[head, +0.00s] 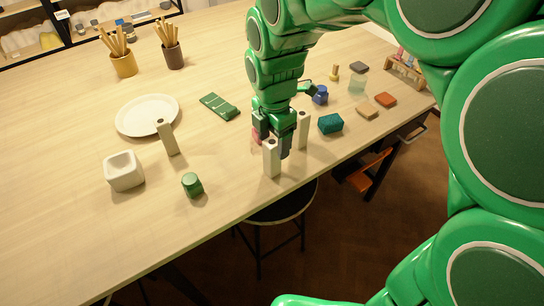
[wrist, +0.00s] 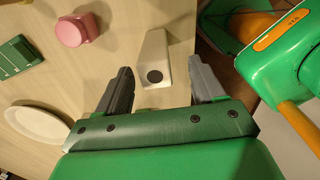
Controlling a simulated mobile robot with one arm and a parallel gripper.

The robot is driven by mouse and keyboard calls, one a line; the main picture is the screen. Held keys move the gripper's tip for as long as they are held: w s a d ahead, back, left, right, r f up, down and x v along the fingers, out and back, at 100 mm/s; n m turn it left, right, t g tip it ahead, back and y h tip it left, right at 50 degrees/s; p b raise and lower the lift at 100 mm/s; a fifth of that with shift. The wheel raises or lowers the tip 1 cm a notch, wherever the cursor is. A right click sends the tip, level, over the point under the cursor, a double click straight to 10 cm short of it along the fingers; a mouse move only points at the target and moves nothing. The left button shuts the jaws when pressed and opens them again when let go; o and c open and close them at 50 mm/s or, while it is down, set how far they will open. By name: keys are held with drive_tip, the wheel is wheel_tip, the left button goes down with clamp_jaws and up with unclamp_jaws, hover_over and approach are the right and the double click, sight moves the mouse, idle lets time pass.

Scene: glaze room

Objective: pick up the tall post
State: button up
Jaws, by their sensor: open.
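Three pale upright posts with dark round spots on top stand on the table. One is the front post (head: 271,163) near the table edge, one the right post (head: 303,134), one the left post (head: 170,142) beside the plate. They look close in height; I cannot tell for sure which is tallest. My gripper (head: 273,146) is open and pointing down at the front post. In the wrist view a post (wrist: 153,52), apparently the front one, shows between the open fingers of my gripper (wrist: 160,78), with gaps on both sides.
A pink object (wrist: 75,30) stands close to my gripper. A teal block (head: 330,124) and a blue jar (head: 320,95) are to the right. A white plate (head: 130,116), a white square bowl (head: 124,171) and a green cylinder (head: 192,184) lie left. The table's front edge is close.

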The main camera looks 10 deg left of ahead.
sight(272, 155)
drive_tip(key=shift+w+a+f, duration=0.1)
drive_tip(key=shift+f, duration=1.45)
drive_tip(key=shift+w+a+f, duration=0.1)
drive_tip(key=shift+f, duration=1.45)
drive_tip(key=c, duration=1.2)
drive_tip(key=shift+r, duration=0.2)
